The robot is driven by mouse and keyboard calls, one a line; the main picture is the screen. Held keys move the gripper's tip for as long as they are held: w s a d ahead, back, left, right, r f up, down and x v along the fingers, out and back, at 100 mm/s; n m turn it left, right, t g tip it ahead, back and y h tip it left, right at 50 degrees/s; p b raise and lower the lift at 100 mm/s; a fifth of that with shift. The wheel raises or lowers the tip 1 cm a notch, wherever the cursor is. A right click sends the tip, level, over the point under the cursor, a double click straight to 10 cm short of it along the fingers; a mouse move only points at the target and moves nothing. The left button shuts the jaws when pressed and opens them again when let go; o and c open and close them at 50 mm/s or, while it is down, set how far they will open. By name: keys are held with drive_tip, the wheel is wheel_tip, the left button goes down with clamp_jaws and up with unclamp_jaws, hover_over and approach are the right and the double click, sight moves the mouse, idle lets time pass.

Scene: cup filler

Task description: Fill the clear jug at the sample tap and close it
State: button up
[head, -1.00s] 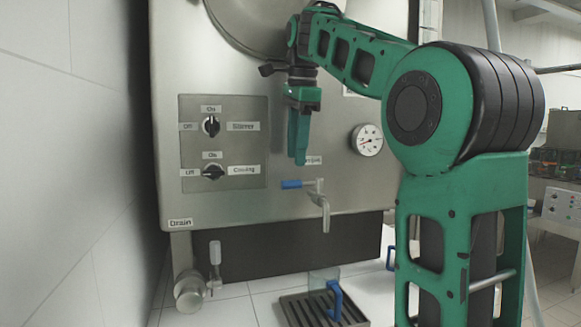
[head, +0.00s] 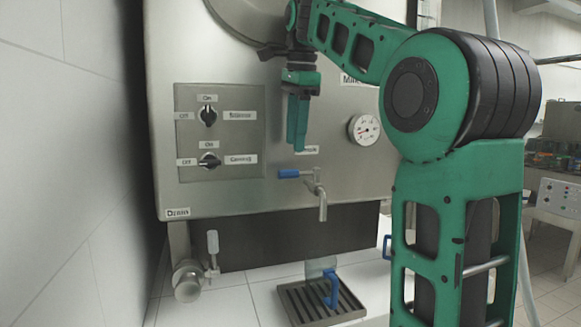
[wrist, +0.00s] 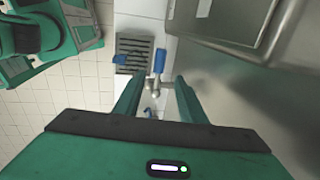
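The clear jug (head: 318,266) with a blue handle (head: 332,288) stands upright on a dark slatted drip tray (head: 350,306) below the sample tap (head: 322,204). Its fill level and lid cannot be made out. The tap's blue lever (head: 288,173) points left in the head view. My gripper (head: 299,147) hangs fingers down in front of the tank panel, just above the lever and apart from it. In the wrist view my gripper (wrist: 156,80) is open and empty, with the blue lever (wrist: 160,60) beyond the gap between the fingers.
The steel tank (head: 230,205) carries a switch panel (head: 220,133) and a gauge (head: 364,129). A drain valve (head: 189,281) sits low at left. Another blue handle (head: 387,247) shows partly behind my arm.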

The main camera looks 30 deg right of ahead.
sight(293, 171)
drive_tip(key=f, duration=0.2)
drive_tip(key=w+f, duration=0.1)
drive_tip(key=f, duration=0.2)
drive_tip(key=shift+d, duration=0.1)
drive_tip(key=shift+w+f, duration=0.25)
drive_tip(key=shift+f, duration=0.3)
drive_tip(key=shift+w+f, duration=0.1)
drive_tip(key=shift+f, duration=0.45)
drive_tip(key=shift+d, duration=0.1)
drive_tip(key=shift+c, duration=0.2)
drive_tip(key=shift+r, duration=0.1)
clamp_jaws()
